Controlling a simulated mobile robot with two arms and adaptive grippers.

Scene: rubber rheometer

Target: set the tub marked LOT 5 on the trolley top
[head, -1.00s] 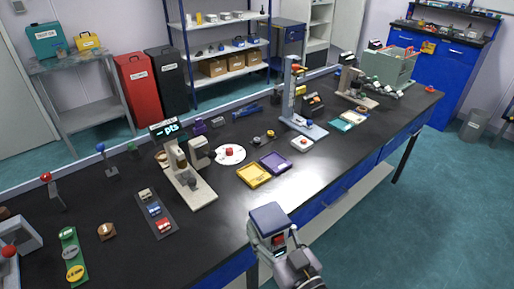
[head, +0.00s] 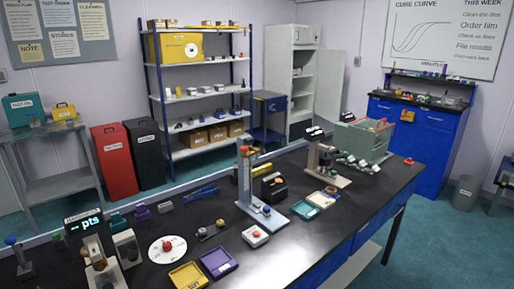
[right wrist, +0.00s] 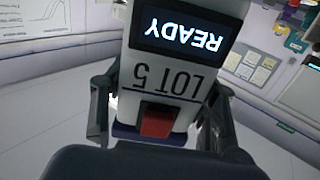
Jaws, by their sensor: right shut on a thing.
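The tub marked LOT 5 (right wrist: 182,92) fills the middle of the right wrist view, its lettering upside down there. It is pale, with a lit READY display, a dark blue edge and a red block on its face. My right gripper (right wrist: 158,112) is shut on it, one dark finger on each side. Neither gripper nor the tub shows in the head view now. I cannot make out for certain which piece of furniture is the trolley; a grey stand (head: 52,157) at left and a dark blue shelved unit (head: 268,122) at the back are in view.
The long black bench (head: 330,232) carries several instruments, a yellow tray (head: 188,276), a purple tray (head: 219,263) and a green crate (head: 363,141). Red (head: 115,160) and black (head: 146,152) bins stand behind it. Teal floor (head: 432,235) is open at right.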

